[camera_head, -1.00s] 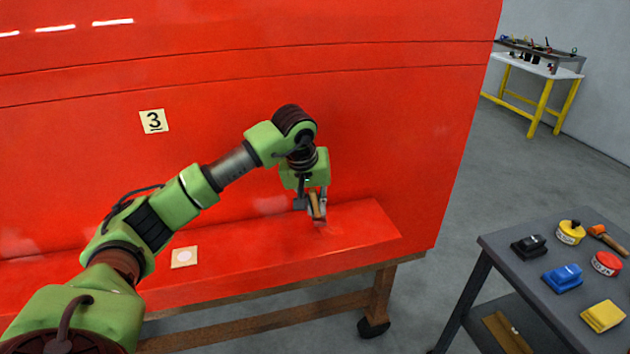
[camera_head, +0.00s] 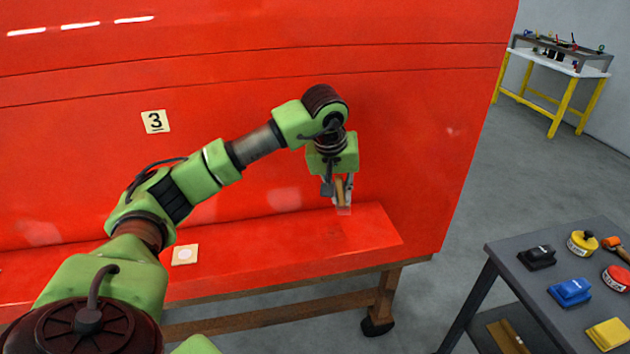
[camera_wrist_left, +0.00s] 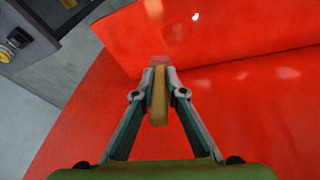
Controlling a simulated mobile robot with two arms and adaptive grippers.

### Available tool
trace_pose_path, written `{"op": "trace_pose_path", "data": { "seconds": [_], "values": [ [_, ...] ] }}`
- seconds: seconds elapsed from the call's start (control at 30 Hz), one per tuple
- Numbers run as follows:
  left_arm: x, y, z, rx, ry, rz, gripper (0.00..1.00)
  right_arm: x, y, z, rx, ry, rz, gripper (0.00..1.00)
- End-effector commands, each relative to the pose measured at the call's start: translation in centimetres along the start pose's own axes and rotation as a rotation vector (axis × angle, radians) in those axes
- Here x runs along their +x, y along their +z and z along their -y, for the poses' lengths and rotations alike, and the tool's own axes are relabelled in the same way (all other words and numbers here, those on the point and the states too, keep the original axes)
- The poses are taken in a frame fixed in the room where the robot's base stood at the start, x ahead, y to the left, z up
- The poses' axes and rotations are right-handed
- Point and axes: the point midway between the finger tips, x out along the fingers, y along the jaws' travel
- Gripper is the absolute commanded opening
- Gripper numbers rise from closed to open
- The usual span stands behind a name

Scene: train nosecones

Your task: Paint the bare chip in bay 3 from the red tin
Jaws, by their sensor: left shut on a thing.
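My left gripper (camera_head: 343,184) is shut on a brush with a tan wooden handle (camera_wrist_left: 159,97). The brush's pale, reddish bristle end (camera_head: 343,209) points down near the back of the red ledge (camera_head: 290,262); I cannot tell whether it touches. The bay 3 label (camera_head: 155,121) is on the red wall at left. A cream square with a pale round spot (camera_head: 185,255) lies on the ledge, left of the gripper; I cannot tell if it is the chip. The red tin (camera_head: 617,278) stands on the cart at right, cut by the picture edge. My right gripper is out of view.
The dark grey cart (camera_head: 507,254) also holds a yellow tin (camera_head: 583,243), a black block (camera_head: 537,256), a blue block (camera_head: 570,291) and a yellow block (camera_head: 608,334). A yellow-legged table (camera_head: 558,82) stands far back. Grey floor is clear between ledge and cart.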

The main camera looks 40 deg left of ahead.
Motion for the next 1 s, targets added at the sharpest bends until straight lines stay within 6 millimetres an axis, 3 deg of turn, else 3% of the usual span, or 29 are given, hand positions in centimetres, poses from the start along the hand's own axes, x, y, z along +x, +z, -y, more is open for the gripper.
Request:
{"op": "trace_pose_path", "data": {
  "seconds": [0.4, 1.0],
  "values": [
    [-3.8, -0.5, -0.2, -0.007, -0.002, -0.002, 0.00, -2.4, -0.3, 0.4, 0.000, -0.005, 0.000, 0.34],
    [-3.8, -0.3, -0.2, -0.006, -0.002, -0.001, 0.00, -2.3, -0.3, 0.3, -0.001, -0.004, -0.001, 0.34]
  ]
}}
